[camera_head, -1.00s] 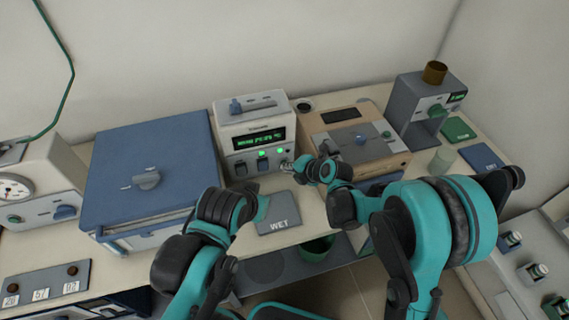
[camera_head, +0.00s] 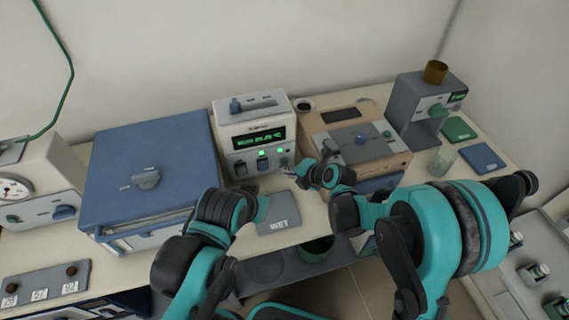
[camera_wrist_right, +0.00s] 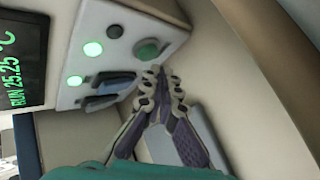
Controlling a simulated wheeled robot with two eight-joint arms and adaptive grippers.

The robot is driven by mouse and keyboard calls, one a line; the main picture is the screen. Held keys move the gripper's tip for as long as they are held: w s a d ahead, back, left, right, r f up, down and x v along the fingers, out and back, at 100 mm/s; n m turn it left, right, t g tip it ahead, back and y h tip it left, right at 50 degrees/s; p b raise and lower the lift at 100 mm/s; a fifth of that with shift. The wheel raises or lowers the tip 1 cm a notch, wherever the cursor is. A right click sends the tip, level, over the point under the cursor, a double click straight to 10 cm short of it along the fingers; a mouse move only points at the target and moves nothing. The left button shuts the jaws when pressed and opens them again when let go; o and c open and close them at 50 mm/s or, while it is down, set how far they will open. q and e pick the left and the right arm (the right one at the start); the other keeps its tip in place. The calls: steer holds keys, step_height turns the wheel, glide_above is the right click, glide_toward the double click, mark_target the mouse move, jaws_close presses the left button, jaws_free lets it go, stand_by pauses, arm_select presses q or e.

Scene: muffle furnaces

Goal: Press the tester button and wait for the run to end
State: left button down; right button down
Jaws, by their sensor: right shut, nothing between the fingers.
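The tester (camera_head: 254,113) is a white box on the bench with a dark display of green text and blue-grey switches. In the right wrist view its display (camera_wrist_right: 20,55) reads roughly "RUN 25.25 °C". A round green button (camera_wrist_right: 150,50) sits on its front panel, beside two lit green lamps (camera_wrist_right: 93,48). My right gripper (camera_head: 287,169) is shut and empty in front of the panel's lower right. In the right wrist view its fingertips (camera_wrist_right: 161,76) are just below the green button; contact cannot be told. My left gripper (camera_head: 262,208) is near the grey WET pad (camera_head: 279,212), its fingers unclear.
A blue furnace (camera_head: 110,160) stands left of the tester. A tan device (camera_head: 350,140) stands close on its right, near my right arm. Farther right are a grey device (camera_head: 420,110), a clear beaker (camera_head: 442,160), and green and blue pads.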

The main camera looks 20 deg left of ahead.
steer(key=shift+s+d+b, duration=0.2)
steer(key=shift+s+d, duration=0.55)
steer(key=shift+s, duration=0.3)
steer(key=shift+s+d+b, duration=0.15)
steer(key=shift+s+d, duration=0.55)
steer(key=shift+s, duration=0.35)
